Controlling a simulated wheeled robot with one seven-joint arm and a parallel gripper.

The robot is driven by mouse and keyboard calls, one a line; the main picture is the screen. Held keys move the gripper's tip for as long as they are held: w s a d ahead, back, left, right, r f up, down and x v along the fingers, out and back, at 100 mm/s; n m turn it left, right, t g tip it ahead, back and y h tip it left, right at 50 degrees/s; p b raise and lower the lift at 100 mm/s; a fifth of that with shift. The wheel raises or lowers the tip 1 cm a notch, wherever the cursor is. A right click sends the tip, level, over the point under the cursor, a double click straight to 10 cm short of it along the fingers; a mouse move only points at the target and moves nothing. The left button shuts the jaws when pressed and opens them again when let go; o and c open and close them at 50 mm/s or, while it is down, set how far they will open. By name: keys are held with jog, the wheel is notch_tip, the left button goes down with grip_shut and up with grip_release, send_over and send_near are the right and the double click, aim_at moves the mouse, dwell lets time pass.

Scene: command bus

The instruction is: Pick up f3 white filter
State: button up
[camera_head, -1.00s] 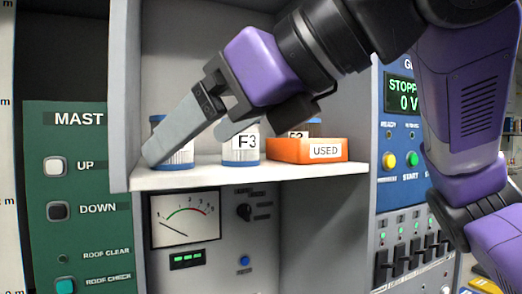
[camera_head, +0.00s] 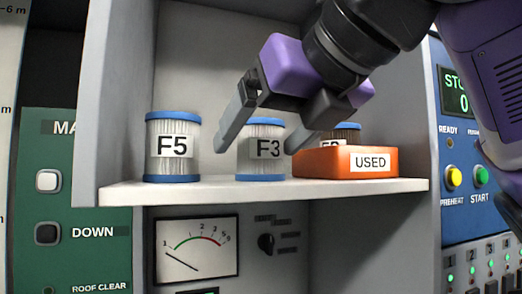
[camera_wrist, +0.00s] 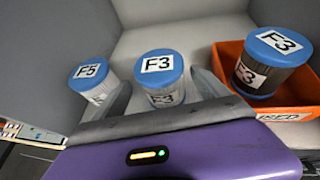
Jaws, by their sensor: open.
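The white F3 filter (camera_head: 262,163), a pleated cylinder with blue caps, stands upright on the white shelf. It also shows in the wrist view (camera_wrist: 163,78), with F3 on its top and side. My gripper (camera_head: 258,146) is open, with one finger to the left of this filter and one to its right. In the wrist view the filter appears between the two grey fingers. The right finger and wrist hide part of the shelf behind. I cannot tell whether either finger touches the filter.
A white F5 filter (camera_head: 172,150) stands on the shelf to the left. An orange tray marked USED (camera_head: 320,163) sits close on the right, holding a darker F3 filter (camera_wrist: 270,62). The cabinet's left wall (camera_head: 103,100) bounds the shelf (camera_head: 225,190).

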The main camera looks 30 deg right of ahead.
aim_at(251, 153)
jog(key=p+x, duration=0.1)
jog(key=x, duration=0.4)
jog(key=shift+d, duration=0.15)
jog(key=shift+r, duration=0.1)
jog(key=shift+c, duration=0.5)
jog(key=c, duration=1.4)
jog(key=shift+r, duration=0.15)
